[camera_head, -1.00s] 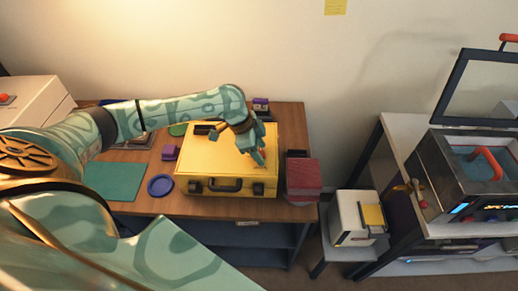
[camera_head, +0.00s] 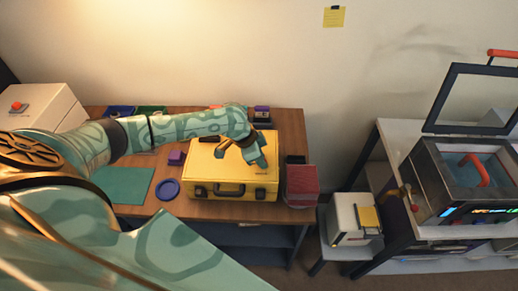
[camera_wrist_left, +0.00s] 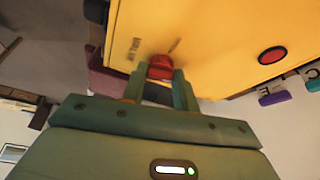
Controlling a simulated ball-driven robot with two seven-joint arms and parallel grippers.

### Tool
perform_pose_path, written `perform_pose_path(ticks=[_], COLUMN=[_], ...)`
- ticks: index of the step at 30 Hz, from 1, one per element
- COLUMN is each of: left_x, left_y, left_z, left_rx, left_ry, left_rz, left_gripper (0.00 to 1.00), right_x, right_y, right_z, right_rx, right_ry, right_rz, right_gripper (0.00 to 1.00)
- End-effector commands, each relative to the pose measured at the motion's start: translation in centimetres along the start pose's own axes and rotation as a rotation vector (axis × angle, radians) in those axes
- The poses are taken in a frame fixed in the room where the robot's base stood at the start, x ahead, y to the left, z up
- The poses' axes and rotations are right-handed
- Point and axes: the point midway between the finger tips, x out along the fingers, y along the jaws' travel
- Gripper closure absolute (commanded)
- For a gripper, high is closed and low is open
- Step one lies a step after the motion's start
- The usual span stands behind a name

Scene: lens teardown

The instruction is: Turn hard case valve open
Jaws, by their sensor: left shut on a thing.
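The yellow hard case (camera_head: 215,175) lies closed on the wooden table, its dark handle and latches toward me. It fills the upper part of the left wrist view (camera_wrist_left: 215,30). My left gripper (camera_head: 257,160) reaches down onto the case's right part. In the left wrist view its two fingers are closed around a red valve knob (camera_wrist_left: 160,67) on the yellow surface. Small dark markings sit beside the knob, too blurred to read. A separate red disc with a dark ring (camera_wrist_left: 272,55) is also on the case. In the head view the gripper hides the valve. My right gripper is out of view.
A red block or book stack (camera_head: 301,182) stands close to the case's right side. A blue ring (camera_head: 167,189), purple block (camera_head: 176,158) and green mat (camera_head: 125,184) lie to the left. A white machine (camera_head: 352,218) and an open-lidded metal box (camera_head: 455,185) stand at right.

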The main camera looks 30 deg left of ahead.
Motion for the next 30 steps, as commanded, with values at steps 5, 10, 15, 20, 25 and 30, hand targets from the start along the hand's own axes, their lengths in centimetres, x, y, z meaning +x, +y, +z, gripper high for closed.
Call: perform_pose_path(ticks=[5,10,15,20,25,30], left_x=[-0.9,-0.8,-0.7,-0.5,-0.3,-0.1], left_y=[0.3,0.5,0.6,0.6,0.7,0.8], left_z=[-0.5,-0.5,-0.6,-0.6,-0.6,-0.6], left_rx=[-0.154,-0.305,-0.455,-0.596,-0.746,-0.891], left_ry=[0.000,0.001,0.002,0.002,0.001,0.002], left_rz=[-0.059,-0.120,-0.182,-0.240,-0.301,-0.361], left_gripper=[0.93,0.93,0.93,0.93,0.93,0.93], right_x=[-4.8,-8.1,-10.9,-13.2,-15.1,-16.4], right_y=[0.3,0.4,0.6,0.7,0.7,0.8], right_z=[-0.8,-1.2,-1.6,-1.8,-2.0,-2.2], right_rx=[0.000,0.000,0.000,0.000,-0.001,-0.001], right_ry=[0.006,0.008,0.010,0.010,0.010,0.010], right_rz=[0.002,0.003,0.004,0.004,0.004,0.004], right_gripper=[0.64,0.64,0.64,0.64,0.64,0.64])
